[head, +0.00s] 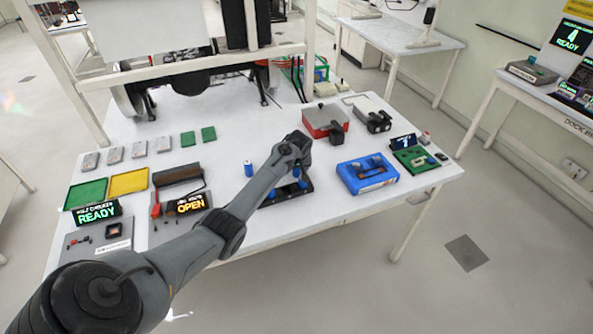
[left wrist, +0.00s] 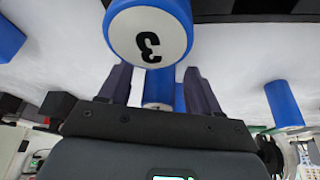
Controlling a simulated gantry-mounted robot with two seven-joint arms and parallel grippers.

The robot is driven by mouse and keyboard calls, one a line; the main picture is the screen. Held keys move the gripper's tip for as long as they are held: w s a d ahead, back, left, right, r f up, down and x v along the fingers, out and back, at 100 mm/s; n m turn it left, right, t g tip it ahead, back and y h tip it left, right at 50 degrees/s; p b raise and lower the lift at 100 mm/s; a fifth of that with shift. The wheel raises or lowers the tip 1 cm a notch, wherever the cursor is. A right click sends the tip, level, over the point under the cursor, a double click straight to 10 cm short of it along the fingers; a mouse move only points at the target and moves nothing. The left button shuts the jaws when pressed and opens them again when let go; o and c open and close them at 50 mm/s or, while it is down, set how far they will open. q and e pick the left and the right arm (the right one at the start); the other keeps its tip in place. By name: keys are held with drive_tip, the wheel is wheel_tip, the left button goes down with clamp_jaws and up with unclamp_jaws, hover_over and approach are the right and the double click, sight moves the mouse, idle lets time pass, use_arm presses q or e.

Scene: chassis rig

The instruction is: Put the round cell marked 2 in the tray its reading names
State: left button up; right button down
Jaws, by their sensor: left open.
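My left gripper (head: 298,160) is over a dark rack (head: 286,193) holding blue round cells. In the left wrist view its two dark fingers (left wrist: 160,88) are apart, with a blue cell (left wrist: 158,92) visible in the gap, its mark hidden. A cell marked 3 (left wrist: 148,35) is close beyond it, upside down. No 2 is readable. A green tray (head: 85,194) and a yellow tray (head: 128,182) lie at left.
A meter (head: 191,204) reads OPEN, and another display (head: 97,212) reads READY. A blue box (head: 367,174), a red box (head: 324,120) and a green board (head: 415,159) stand to the right.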

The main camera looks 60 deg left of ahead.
use_arm(q)
clamp_jaws()
idle(0.3)
drive_tip(key=shift+r, duration=0.2)
